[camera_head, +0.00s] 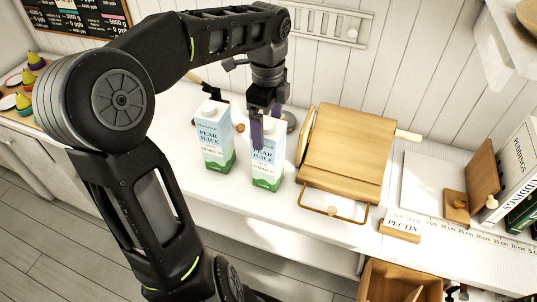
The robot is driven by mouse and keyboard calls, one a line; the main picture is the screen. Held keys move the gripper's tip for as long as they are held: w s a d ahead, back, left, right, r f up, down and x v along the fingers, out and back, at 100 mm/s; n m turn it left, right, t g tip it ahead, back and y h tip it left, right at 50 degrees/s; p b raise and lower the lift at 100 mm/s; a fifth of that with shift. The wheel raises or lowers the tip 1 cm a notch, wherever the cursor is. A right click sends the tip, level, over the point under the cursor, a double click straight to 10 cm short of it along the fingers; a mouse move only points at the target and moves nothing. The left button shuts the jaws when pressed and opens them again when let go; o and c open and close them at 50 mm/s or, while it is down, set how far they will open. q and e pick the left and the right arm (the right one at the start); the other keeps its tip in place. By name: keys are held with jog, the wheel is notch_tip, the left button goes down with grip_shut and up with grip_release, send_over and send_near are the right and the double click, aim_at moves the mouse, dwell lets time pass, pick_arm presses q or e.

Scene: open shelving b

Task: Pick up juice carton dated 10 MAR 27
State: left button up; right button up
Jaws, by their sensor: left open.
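Two white and green pear juice cartons stand upright side by side on the white counter. The left carton (217,140) is free of the gripper. The right carton (267,172) has my left gripper (264,128) directly over its top. The purple fingers are open and reach down around or in front of its upper part; I cannot tell if they touch it. The small date print on both cartons is too small to read surely. My right gripper is not in view.
A wooden bread box (345,150) stands just right of the right carton. A pectin box (402,226), a white board and books (515,170) are farther right. An open wooden drawer or crate (400,283) is below the counter. Bare counter lies in front of the cartons.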

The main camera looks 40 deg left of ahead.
aim_at(268, 154)
pick_arm(q)
jog(key=shift+w+f+p, duration=0.15)
jog(key=shift+f+p, duration=0.2)
jog(key=shift+f, duration=2.3)
jog(key=shift+w+r, duration=0.1)
grip_shut()
